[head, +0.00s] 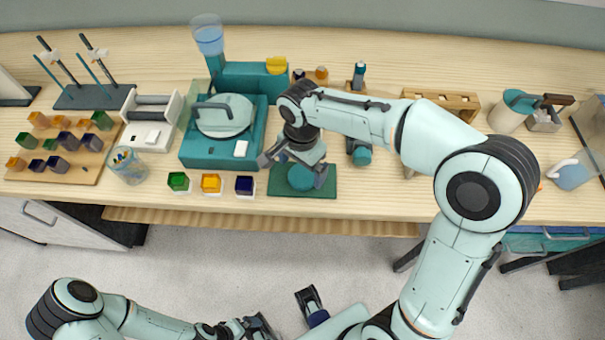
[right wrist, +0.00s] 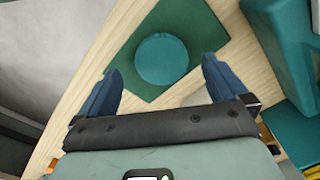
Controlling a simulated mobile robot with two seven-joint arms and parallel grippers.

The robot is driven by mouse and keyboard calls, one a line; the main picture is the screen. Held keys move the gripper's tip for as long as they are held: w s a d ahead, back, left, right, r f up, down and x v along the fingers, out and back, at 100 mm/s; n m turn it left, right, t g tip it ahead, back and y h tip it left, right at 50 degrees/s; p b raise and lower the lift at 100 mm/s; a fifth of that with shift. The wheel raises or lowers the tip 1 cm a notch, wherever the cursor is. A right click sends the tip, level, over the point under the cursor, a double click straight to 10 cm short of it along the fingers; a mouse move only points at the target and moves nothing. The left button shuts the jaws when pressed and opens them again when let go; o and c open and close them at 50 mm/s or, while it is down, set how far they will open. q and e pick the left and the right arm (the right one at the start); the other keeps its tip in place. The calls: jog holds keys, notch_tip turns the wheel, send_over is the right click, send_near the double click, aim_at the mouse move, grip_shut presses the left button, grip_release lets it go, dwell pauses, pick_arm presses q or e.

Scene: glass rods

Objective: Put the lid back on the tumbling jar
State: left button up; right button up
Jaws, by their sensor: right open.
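A round teal disc (head: 301,179), which looks like the lid, lies flat on a dark green mat (head: 324,190) near the table's front edge. The disc (right wrist: 162,60) also shows whole in the right wrist view. My right gripper (head: 293,172) is open and empty above the disc. In the right wrist view its fingers (right wrist: 162,68) are spread on either side of the disc, without visible contact. A dark cylinder with a teal end (head: 361,154), possibly the tumbling jar, is right of the mat, partly hidden by my right arm. My left gripper (head: 255,328) is low, away from the table; its jaws are unclear.
A teal machine with a round pale top (head: 225,151) stands left of the mat. A wooden rack (head: 445,102) is behind my right arm. Bare wood lies right of the mat.

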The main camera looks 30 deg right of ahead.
aim_at(301, 176)
notch_tip(301, 176, down, 3)
jog(key=shift+w+f, duration=0.1)
jog(key=shift+f, duration=0.05)
jog(key=c, duration=1)
jog(key=shift+c, duration=0.2)
notch_tip(301, 176, up, 20)
jog(key=p, duration=0.3)
